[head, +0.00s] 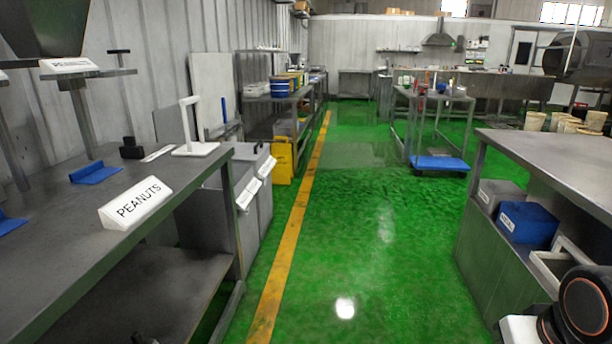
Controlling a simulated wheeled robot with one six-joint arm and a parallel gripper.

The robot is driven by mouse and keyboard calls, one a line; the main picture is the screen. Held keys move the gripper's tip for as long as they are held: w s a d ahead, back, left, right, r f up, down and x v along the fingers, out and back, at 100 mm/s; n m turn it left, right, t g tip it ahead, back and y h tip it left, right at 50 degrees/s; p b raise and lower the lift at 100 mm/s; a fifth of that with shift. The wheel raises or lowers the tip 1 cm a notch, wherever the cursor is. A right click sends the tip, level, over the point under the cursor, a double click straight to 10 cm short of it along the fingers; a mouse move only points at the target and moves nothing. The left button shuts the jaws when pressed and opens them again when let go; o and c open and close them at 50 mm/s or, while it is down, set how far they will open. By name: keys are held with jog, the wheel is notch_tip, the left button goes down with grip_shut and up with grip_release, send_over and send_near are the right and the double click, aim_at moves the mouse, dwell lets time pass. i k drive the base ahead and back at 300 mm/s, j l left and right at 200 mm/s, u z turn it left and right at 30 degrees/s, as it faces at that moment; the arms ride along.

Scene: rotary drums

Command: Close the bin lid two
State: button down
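Two grey bins stand side by side on the floor just past the left table, the nearer bin (249,222) and the farther bin (266,194). Each has a white label on its front, the nearer label (248,193) and the farther label (266,168); I cannot read them. The table partly hides the bins' tops, and I cannot tell whether their lids are open or shut. Upright grey panels (209,88) show behind them near the wall; I cannot tell whether these are lids. My gripper is out of view; only part of my arm shows at the lower right.
The left table (60,215) holds a PEANUTS sign (136,203) and a white stand (195,148). A yellow floor sign (283,160) stands past the bins. The right counter (560,160) has blue and grey boxes below. The green floor (360,230) between is clear.

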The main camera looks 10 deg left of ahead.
aim_at(167, 121)
jog(key=i, duration=1.65)
jog(key=i+u, duration=0.4)
jog(key=i+l+u, duration=0.15)
jog(key=i+u, duration=0.3)
jog(key=i+l+u, duration=0.4)
jog(key=i+j, duration=0.1)
jog(key=i, duration=0.05)
